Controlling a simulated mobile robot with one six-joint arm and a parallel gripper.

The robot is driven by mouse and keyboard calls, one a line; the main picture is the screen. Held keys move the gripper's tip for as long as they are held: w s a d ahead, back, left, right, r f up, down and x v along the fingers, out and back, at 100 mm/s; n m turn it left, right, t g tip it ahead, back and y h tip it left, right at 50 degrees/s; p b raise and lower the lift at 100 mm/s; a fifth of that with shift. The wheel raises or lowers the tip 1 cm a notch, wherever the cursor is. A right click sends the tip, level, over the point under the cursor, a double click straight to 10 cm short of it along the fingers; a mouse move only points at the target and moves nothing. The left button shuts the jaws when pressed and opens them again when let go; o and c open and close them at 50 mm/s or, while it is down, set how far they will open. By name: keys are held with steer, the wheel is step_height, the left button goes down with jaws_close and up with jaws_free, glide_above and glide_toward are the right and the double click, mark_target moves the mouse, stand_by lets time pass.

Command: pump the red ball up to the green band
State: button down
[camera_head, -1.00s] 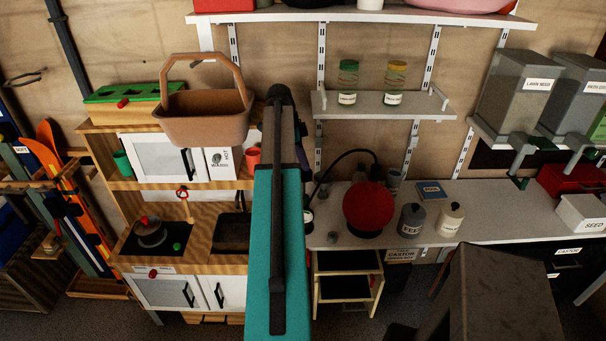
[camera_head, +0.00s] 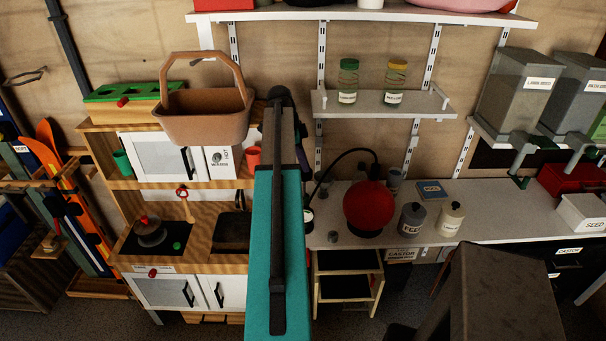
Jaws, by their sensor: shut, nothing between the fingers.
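The red ball (camera_head: 369,206) is round and sits on a dark base on the grey workbench (camera_head: 490,200), right of centre. A thin black hose (camera_head: 345,156) arcs from behind the ball to the left and down towards a pale, round gauge-like thing (camera_head: 308,215), partly hidden by my teal arm. I cannot make out a green band on the ball or the gauge. No pump handle can be made out; that area is partly behind my arm. My arm runs up the middle of the view, and my gripper is hidden.
A toy kitchen (camera_head: 190,262) with a brown basket (camera_head: 204,115) is on the left. A dark box-like block (camera_head: 500,295) fills the lower right.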

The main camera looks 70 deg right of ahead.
mark_target(304, 178)
steer(key=shift+f+b, duration=1.5)
steer(key=shift+f, duration=1.9)
steer(key=shift+f+b, duration=0.3)
steer(key=shift+f, duration=0.3)
steer(key=shift+r, duration=0.1)
steer(key=shift+r+p, duration=1.5)
steer(key=shift+r, duration=1.6)
steer(key=shift+r+p, duration=0.5)
steer(key=shift+r, duration=0.3)
